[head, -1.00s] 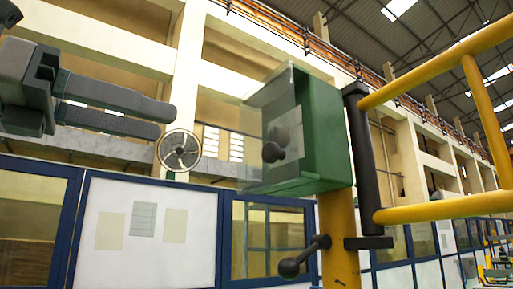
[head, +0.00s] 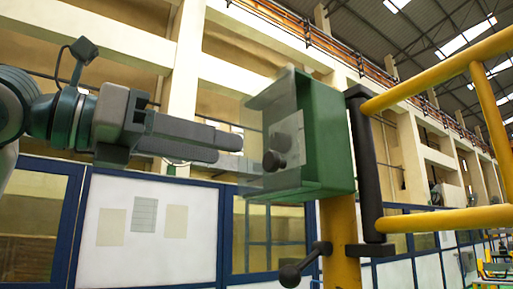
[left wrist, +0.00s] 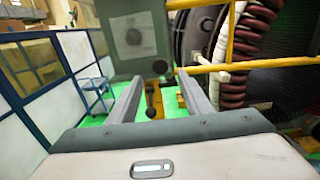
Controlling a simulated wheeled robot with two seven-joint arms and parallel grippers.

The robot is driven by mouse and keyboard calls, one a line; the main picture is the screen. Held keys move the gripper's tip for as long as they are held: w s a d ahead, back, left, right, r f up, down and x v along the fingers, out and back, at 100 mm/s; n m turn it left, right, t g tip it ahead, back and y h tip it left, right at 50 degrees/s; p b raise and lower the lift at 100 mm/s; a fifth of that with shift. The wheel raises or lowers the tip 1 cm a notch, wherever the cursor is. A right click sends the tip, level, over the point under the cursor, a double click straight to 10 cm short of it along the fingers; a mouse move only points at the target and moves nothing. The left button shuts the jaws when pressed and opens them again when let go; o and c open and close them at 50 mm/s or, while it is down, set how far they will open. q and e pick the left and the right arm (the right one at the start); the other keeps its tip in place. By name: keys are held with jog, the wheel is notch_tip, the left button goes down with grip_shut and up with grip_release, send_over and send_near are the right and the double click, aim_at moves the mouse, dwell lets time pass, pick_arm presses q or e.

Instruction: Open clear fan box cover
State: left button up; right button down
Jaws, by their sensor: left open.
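The fan box (head: 325,140) is a green box on a yellow post in the head view. Its clear cover (head: 268,120) is on the left side, with a dark round knob (head: 273,160) on that face. My left gripper (head: 228,146) points right at the cover, its fingertips a short way left of the knob and apart from it. In the left wrist view the box (left wrist: 135,40) is straight ahead, beyond and between the two spread fingers (left wrist: 160,95). The gripper is open and empty. My right gripper is not in view.
A second dark knob on a lever (head: 303,268) sticks out from the yellow post (head: 338,240) below the box. Yellow railings (head: 440,220) and a black vertical bar (head: 366,165) stand right of the box. Blue-framed panels (head: 150,225) are behind.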

aim_at(267, 159)
pick_arm(q)
jog(key=p+x, duration=0.2)
jog(key=x, duration=0.5)
jog(key=shift+d+r+p, duration=0.1)
jog(key=shift+p, duration=0.25)
jog(key=shift+w+d, duration=0.35)
jog(key=shift+d, duration=0.05)
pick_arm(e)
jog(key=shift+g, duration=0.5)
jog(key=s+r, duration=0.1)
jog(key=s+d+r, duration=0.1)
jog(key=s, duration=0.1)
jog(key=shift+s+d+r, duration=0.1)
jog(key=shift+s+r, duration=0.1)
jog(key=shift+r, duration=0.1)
pick_arm(q)
jog(key=shift+c, duration=0.3)
grip_shut()
jog(key=shift+a, duration=0.2)
